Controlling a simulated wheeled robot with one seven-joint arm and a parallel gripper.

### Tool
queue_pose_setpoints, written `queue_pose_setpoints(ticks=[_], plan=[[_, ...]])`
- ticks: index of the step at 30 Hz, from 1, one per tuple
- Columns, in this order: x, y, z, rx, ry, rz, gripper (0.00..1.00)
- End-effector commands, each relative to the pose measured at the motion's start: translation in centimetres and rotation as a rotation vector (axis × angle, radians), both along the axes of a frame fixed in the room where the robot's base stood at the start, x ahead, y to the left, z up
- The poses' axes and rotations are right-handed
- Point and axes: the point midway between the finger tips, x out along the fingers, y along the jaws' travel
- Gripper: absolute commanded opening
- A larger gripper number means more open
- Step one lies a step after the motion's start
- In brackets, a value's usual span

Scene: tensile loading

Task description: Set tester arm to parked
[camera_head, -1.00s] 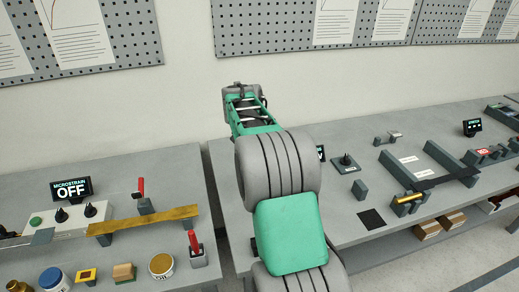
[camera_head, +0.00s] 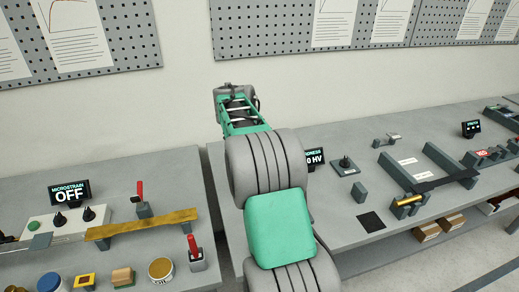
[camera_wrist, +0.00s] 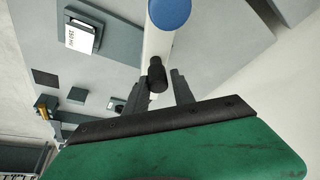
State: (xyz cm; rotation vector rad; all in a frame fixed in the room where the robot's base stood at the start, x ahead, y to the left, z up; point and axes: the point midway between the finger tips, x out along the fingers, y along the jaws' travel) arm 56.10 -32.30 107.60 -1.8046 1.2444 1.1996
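The tester arm appears in the wrist view as a white bar (camera_wrist: 157,42) with a round blue cap (camera_wrist: 170,12) and a black knob (camera_wrist: 157,78) at its near end. My gripper (camera_wrist: 160,76) is open, with one dark finger on each side of the knob; I cannot tell whether either finger touches it. In the head view my own arm hides the gripper and the tester arm.
The left bench (camera_head: 110,245) holds a microstrain display (camera_head: 69,194) reading OFF and a brass strip (camera_head: 145,224). A pegboard wall stands behind.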

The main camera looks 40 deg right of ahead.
Motion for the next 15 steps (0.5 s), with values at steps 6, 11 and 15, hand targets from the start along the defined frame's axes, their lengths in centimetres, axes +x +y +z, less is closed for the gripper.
queue_pose_setpoints(ticks=[6,11,15], plan=[[-0.12,-0.11,-0.04,0.001,0.001,-0.004,0.46],[-0.18,-0.15,-0.09,0.001,0.002,-0.005,0.46],[-0.20,0.05,0.45,0.001,0.001,-0.004,0.46]])
